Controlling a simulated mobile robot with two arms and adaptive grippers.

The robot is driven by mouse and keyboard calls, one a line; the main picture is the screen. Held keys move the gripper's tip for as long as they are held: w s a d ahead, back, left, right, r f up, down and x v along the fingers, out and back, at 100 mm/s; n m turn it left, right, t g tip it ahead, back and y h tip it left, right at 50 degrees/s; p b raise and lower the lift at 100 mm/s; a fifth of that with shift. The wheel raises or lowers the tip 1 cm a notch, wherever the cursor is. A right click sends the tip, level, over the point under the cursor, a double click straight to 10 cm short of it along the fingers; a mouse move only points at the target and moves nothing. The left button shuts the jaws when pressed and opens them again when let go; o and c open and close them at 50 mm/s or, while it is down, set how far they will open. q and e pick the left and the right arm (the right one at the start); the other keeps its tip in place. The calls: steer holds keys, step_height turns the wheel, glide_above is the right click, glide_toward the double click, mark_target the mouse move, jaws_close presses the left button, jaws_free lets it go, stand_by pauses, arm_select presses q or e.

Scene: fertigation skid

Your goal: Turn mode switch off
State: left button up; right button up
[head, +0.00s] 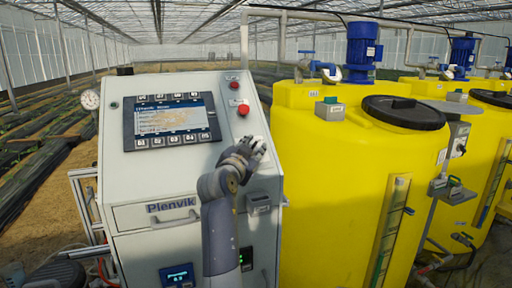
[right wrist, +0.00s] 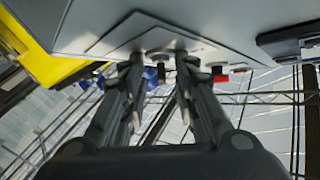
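My right gripper (head: 255,148) is at the right side of the white control cabinet's sloped face (head: 130,165), below two red buttons. In the right wrist view its two fingers (right wrist: 160,85) are spread apart, close to the panel. A small dark knob, which looks like the mode switch (right wrist: 160,72), sits between and beyond the fingertips. I cannot tell which way it points, or whether a finger touches it. In the head view the gripper hides that part of the panel. My left gripper is not in view.
A red mushroom button (head: 243,110) and a smaller red button (head: 233,85) sit above the gripper. A display with keys (head: 172,122) is to its left. A yellow tank (head: 330,190) stands close on the right. A pressure gauge (head: 90,100) is at the cabinet's left edge.

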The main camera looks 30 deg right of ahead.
steer(key=shift+a, duration=0.2)
steer(key=shift+s+r, duration=0.1)
steer(key=shift+s, duration=0.05)
jaws_close()
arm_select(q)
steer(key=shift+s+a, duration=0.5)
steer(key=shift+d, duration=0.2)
